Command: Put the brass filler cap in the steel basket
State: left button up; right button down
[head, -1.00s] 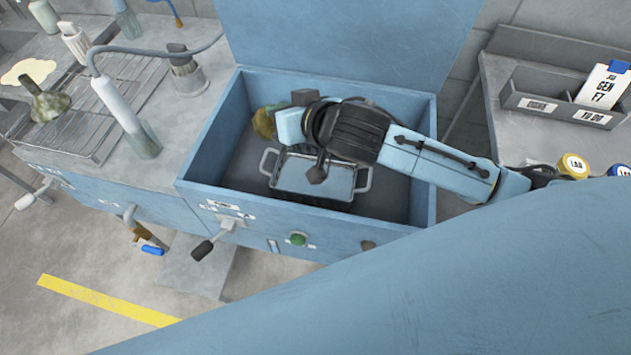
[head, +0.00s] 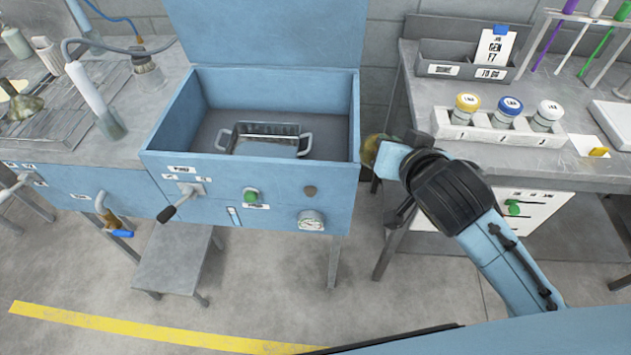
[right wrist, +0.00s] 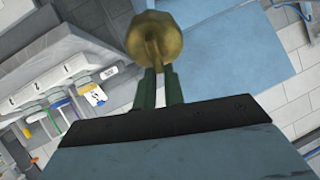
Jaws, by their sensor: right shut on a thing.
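The brass filler cap (right wrist: 150,38) is a rounded, gold-brown piece at the tips of my right gripper (right wrist: 158,78). The gripper's two green fingers are shut on it. In the head view the cap (head: 370,151) shows just right of the blue tub's right wall, partly hidden by my right gripper (head: 383,152). The steel basket (head: 266,129), a rectangular pan with two side handles, sits inside the open blue tub (head: 249,162), left of the cap and apart from it. No cap shows in the basket. My left gripper is not in view.
The tub's lid (head: 270,30) stands raised behind it. A lever (head: 180,202) and a green knob (head: 250,196) stick out of its front. At right, a grey bench holds a rack of capped jars (head: 500,128) and a label bin (head: 465,62). Open floor lies in front.

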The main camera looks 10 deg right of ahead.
aim_at(266, 152)
jog(key=z, duration=0.25)
jog(key=k, duration=0.4)
jog(key=u, duration=0.75)
jog(key=i, duration=1.5)
jog(key=z, duration=0.45)
